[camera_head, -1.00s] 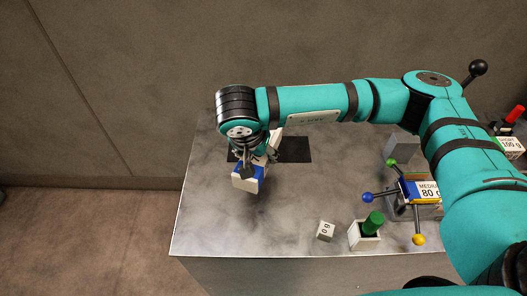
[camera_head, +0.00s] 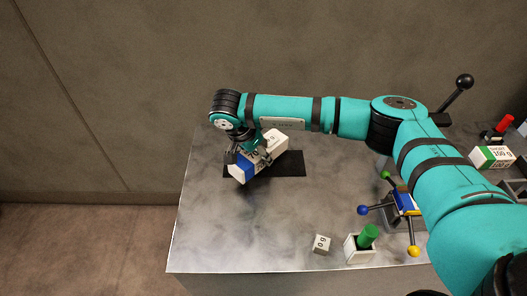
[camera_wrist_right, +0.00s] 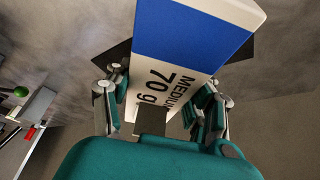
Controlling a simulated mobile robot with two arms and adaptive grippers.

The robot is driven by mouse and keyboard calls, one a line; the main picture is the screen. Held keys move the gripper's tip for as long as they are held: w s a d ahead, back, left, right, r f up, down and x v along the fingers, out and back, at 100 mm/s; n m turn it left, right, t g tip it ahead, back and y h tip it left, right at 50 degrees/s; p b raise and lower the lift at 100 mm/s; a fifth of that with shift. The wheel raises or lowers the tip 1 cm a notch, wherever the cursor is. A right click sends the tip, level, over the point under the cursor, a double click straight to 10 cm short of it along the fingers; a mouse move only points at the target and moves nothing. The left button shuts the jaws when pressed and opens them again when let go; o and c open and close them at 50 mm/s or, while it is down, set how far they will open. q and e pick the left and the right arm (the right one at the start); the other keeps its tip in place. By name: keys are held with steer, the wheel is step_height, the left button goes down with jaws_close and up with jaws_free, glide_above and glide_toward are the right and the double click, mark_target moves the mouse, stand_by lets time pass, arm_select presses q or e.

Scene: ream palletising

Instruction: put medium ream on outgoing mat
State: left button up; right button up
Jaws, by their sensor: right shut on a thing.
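The medium ream (camera_head: 263,157), white with a blue band, is in my right gripper (camera_head: 248,152), which is shut on it. In the right wrist view the ream (camera_wrist_right: 195,35) reads "MEDIUM 70 g" and sits between both fingers (camera_wrist_right: 163,100). It is tilted in the head view, and its lower left end overhangs the mat's edge in the picture. The black outgoing mat (camera_head: 291,166) lies flat on the grey table, partly hidden behind the ream. I cannot tell whether the ream touches it. My left gripper is not in view.
A green-banded 100 g ream (camera_head: 492,157) lies far right. The table's left front is clear.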

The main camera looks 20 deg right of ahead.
steer(key=shift+w+d+f, duration=0.15)
steer(key=shift+w+d, duration=0.85)
steer(key=shift+d, duration=0.1)
step_height(320, 180, down, 3)
steer(key=shift+r+p, duration=0.15)
steer(key=shift+p, duration=0.5)
steer(key=shift+f, duration=0.4)
steer(key=o, duration=1.5)
steer(key=shift+f, duration=0.1)
